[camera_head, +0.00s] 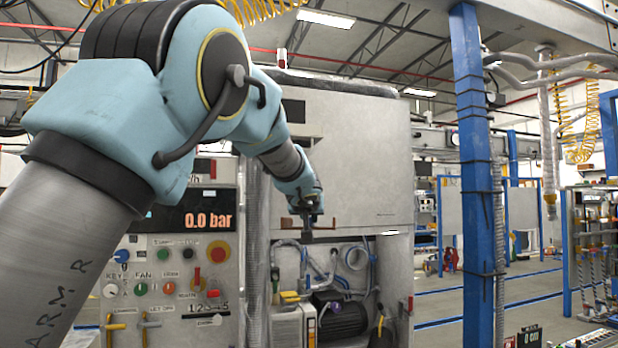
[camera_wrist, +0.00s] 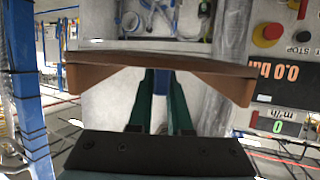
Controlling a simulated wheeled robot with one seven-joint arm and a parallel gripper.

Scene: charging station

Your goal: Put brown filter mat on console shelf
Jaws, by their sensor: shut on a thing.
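My gripper (camera_head: 308,216) is in front of the grey cabinet, near the top edge of its open lower bay. Its green fingers (camera_wrist: 163,78) are shut on the brown filter mat (camera_wrist: 165,60) in the wrist view. The mat spans across the fingertips as a wide brown piece with angled lower parts on both sides. In the head view only a small brown part of the mat (camera_head: 291,224) shows beside the gripper. The mat is held in the air. I cannot tell which surface is the console shelf.
The control console (camera_head: 180,250) with buttons and a red display stands left of the open bay. The bay holds a black motor (camera_head: 342,318), hoses and a light box (camera_head: 286,326). A blue post (camera_head: 474,180) stands to the right. Open floor lies beyond it.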

